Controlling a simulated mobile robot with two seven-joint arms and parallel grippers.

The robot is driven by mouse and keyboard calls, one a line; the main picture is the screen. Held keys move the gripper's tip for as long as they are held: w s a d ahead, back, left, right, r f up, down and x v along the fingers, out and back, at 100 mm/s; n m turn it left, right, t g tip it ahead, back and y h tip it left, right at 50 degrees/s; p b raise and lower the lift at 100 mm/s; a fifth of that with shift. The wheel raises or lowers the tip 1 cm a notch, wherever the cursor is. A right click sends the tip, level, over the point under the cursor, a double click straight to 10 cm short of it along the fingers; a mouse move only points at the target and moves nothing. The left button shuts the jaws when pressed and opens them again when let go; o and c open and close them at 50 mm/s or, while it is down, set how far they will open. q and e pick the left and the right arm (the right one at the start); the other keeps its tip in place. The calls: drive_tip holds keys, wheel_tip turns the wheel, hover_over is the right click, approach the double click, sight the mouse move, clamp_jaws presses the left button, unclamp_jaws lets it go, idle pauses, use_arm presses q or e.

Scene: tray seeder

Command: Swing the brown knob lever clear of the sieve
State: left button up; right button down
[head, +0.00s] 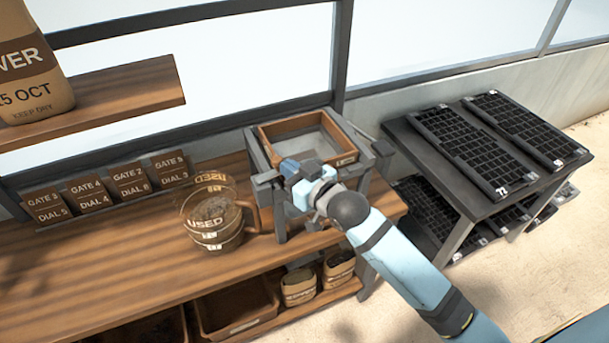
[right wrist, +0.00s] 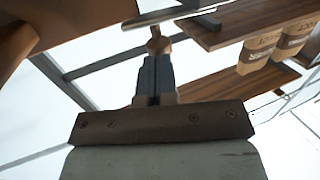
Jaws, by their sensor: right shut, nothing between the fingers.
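The sieve (head: 345,158), a brown wooden-framed box with a pale inside, sits on a grey stand (head: 255,150) at the bench's right end. My right gripper (head: 289,166) is at the sieve's front left side, its fingers shut and empty. In the right wrist view the closed fingers (right wrist: 155,68) point at a small brown knob (right wrist: 158,45) below a grey bar (right wrist: 172,14). The knob is just beyond the fingertips; I cannot tell whether they touch. In the head view I cannot make out the knob behind my gripper. My left gripper is not in view.
A clear jug labelled USED (head: 213,222) stands on the bench left of the stand. Several dial cards (head: 128,183) stand behind it. A dark rack with seed trays (head: 470,200) is at the right. The bench front left (head: 90,270) is clear.

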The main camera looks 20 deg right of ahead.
drive_tip(key=shift+w+a, duration=0.1)
drive_tip(key=shift+w, duration=0.25)
drive_tip(key=shift+w+n+y, duration=0.15)
drive_tip(key=shift+n+y, duration=0.25)
drive_tip(key=shift+w+g+y, duration=0.15)
drive_tip(key=shift+g+y, duration=0.15)
drive_tip(key=shift+y, duration=0.1)
drive_tip(key=shift+w+d+n+g+y+p, duration=0.2)
drive_tip(key=shift+w+n+g+y, duration=0.15)
drive_tip(key=shift+n+y, duration=0.25)
drive_tip(key=shift+w+d+n+g+y+p, duration=0.15)
drive_tip(key=shift+w+n+g+y, duration=0.15)
drive_tip(key=shift+n+y, duration=0.3)
drive_tip(key=shift+w+a+p, duration=0.2)
drive_tip(key=shift+w+p, duration=0.55)
drive_tip(key=shift+w, duration=0.6)
drive_tip(key=shift+p+x, duration=0.3)
drive_tip(key=shift+x, duration=0.55)
drive_tip(key=shift+w, duration=0.15)
